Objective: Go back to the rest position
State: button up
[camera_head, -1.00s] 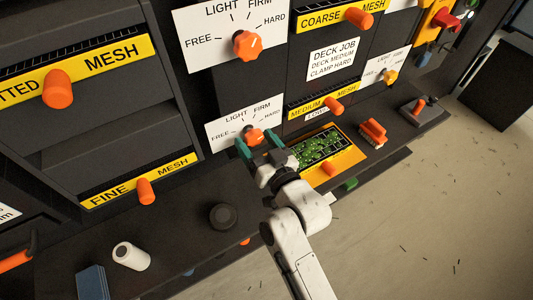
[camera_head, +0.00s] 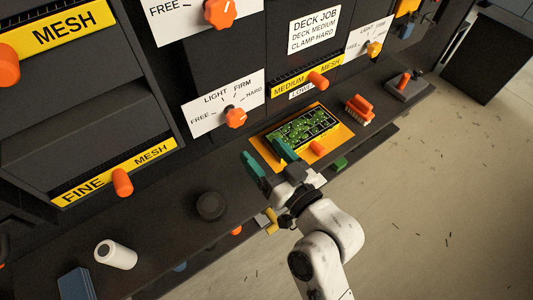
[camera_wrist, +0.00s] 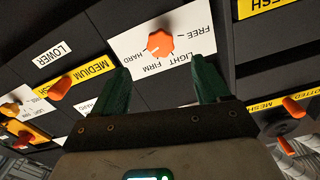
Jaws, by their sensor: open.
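My gripper (camera_head: 268,160) has green fingers spread apart with nothing between them. In the head view it hangs over the front of the dark shelf, in front of and below the lower knob panel and at the left of the orange tray. The orange knob (camera_head: 236,118) on the FREE–LIGHT–FIRM–HARD panel (camera_head: 207,104) stands clear of the fingers, its pointer direction too small to tell. In the wrist view my open gripper (camera_wrist: 160,88) faces an upside-down panel with an orange knob (camera_wrist: 160,43).
An orange tray (camera_head: 344,134) with green bits under a grid lies on the shelf (camera_head: 165,215). An orange brush (camera_head: 359,110), a black round piece (camera_head: 210,206) and a white roll (camera_head: 115,254) also rest there. Open floor (camera_head: 440,190) lies to the right.

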dwell(0.3)
jog(key=s+d+f+m+g+h, duration=0.1)
jog(key=s+d+f+g+h, duration=0.7)
jog(key=d+f, duration=0.6)
jog(key=s+d+f+m+g+h, duration=0.1)
jog(key=s+d+m+g, duration=0.1)
jog(key=s+d, duration=0.4)
jog(key=s+d+f+m+g+h, duration=0.1)
jog(key=s+d+g, duration=0.3)
jog(key=s, duration=0.7)
jog(key=d+f, duration=0.1)
jog(key=d, duration=0.1)
jog(key=shift+d+f+m, duration=0.3)
jog(key=shift+d+m, duration=0.1)
